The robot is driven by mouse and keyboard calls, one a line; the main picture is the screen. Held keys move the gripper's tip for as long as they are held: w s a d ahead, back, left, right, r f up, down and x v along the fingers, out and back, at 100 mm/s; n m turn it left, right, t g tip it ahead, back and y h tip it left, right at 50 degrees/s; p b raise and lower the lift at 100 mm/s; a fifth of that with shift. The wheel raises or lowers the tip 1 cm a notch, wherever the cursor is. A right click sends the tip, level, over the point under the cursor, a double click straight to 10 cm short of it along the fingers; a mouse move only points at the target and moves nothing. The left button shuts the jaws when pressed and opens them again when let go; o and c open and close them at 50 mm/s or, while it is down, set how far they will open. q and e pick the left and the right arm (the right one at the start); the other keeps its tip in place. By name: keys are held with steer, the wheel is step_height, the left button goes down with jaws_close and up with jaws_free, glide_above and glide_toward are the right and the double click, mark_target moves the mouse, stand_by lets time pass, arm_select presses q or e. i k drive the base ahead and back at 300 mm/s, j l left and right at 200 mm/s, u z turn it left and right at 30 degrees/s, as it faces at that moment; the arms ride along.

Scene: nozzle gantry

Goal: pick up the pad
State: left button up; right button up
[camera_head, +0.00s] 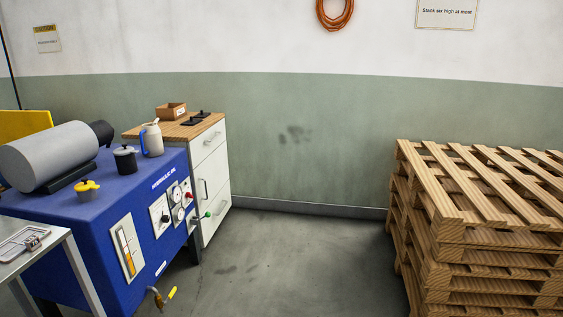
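I cannot pick out a thing that is clearly the pad. Small flat black items (195,122) lie on the wooden top of the white cabinet (213,180), and I cannot tell what they are. A flat light tray-like item (20,243) with a small metal piece on it lies on the grey metal table (45,262) at the lower left. Neither of my grippers is in view.
A blue hydraulic unit (90,235) with a grey motor (55,155) stands at the left. A yellow-handled valve (160,297) sticks out low at its front. Stacked wooden pallets (470,245) stand at the right. The floor (290,265) between is clear.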

mark_target(192, 122)
steer(key=i, duration=2.05)
steer(key=i+u, duration=0.2)
steer(key=i, duration=0.3)
steer(key=i+u, duration=0.25)
steer(key=i, duration=0.3)
steer(key=i+u, duration=0.2)
steer(key=i, duration=0.3)
steer(key=i+l+u, duration=0.25)
steer(key=i, duration=0.25)
